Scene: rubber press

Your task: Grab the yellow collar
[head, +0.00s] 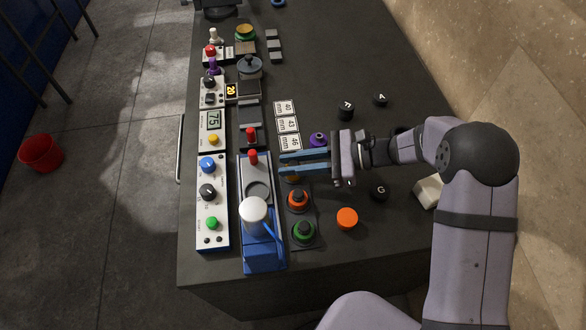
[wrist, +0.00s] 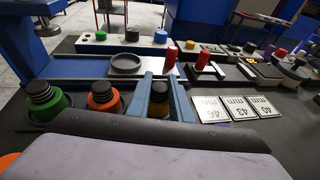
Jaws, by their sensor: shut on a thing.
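The yellow collar (wrist: 158,110) shows in the wrist view between my two blue fingers, around a black ribbed plug. My gripper (head: 284,163) is shut on it, with its fingers low over the table beside the blue press; the fingers also show in the wrist view (wrist: 162,82). In the head view the fingers hide most of the collar. I cannot tell whether it still rests on its stand. The orange collar (head: 298,199) and the green collar (head: 304,231) stand in a row with it, each with a black ribbed plug.
The blue press (head: 264,252) with its white-topped post stands left of the collars. Number plates (head: 287,125) and a purple piece (head: 318,139) lie close to my gripper. An orange disc (head: 347,218) lies to the right. The table's far right is mostly clear.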

